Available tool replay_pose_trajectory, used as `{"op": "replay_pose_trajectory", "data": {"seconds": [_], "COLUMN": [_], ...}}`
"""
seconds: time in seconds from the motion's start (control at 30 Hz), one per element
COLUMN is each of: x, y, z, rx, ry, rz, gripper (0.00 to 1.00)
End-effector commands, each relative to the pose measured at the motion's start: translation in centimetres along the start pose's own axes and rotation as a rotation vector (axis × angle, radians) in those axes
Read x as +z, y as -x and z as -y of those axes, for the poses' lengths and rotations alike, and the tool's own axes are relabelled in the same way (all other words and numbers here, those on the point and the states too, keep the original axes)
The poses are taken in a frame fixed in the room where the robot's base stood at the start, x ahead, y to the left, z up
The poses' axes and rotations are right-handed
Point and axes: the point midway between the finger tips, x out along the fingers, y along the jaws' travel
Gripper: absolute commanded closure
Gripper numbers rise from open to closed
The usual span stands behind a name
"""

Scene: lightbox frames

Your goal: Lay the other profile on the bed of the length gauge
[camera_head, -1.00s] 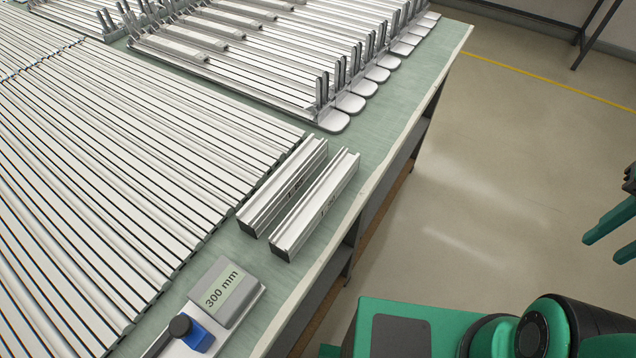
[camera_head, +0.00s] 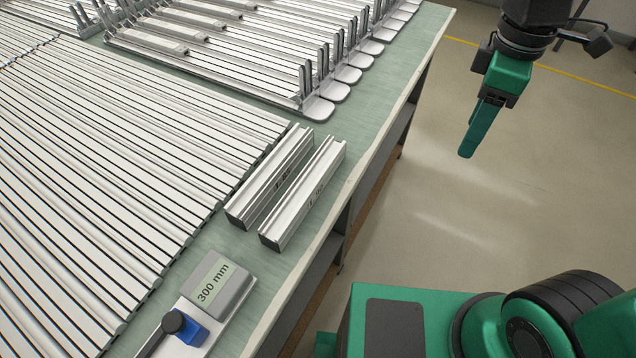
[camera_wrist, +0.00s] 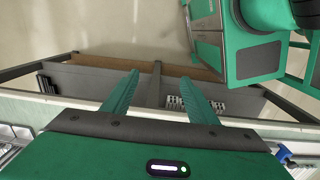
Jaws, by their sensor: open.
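Two short silver profiles lie side by side on the green bench top, a left one (camera_head: 268,178) and a right one (camera_head: 303,194). My gripper (camera_head: 478,130) hangs over the floor, right of the bench and apart from the profiles. In the wrist view its fingers (camera_wrist: 159,100) are apart with nothing between them.
Long silver profiles (camera_head: 110,160) cover the left of the bench. Several racks with upright prongs (camera_head: 306,85) stand at the back. The bench edge (camera_head: 375,162) runs along the right, with shelves (camera_wrist: 110,85) below. Open floor lies beyond.

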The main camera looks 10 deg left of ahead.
Motion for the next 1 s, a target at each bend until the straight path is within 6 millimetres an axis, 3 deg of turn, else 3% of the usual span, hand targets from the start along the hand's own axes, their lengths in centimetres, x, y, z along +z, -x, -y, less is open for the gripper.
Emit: {"op": "replay_pose_trajectory", "data": {"seconds": [0.03,0.2,0.4,0.5,0.63,1.0], "x": [-2.8,-11.4,-18.8,-20.9,-22.3,-22.7], "y": [0.2,0.8,1.1,1.2,1.2,-3.3], "z": [0.8,5.2,12.1,14.8,16.9,17.6], "rx": [0.0,0.003,0.002,0.001,0.0,-0.002], "ry": [0.159,0.706,1.247,1.428,1.558,1.594], "rz": [0.0,-0.009,-0.024,-0.03,-0.036,-0.036], "gripper": [0.47,0.47,0.47,0.47,0.47,0.47]}}
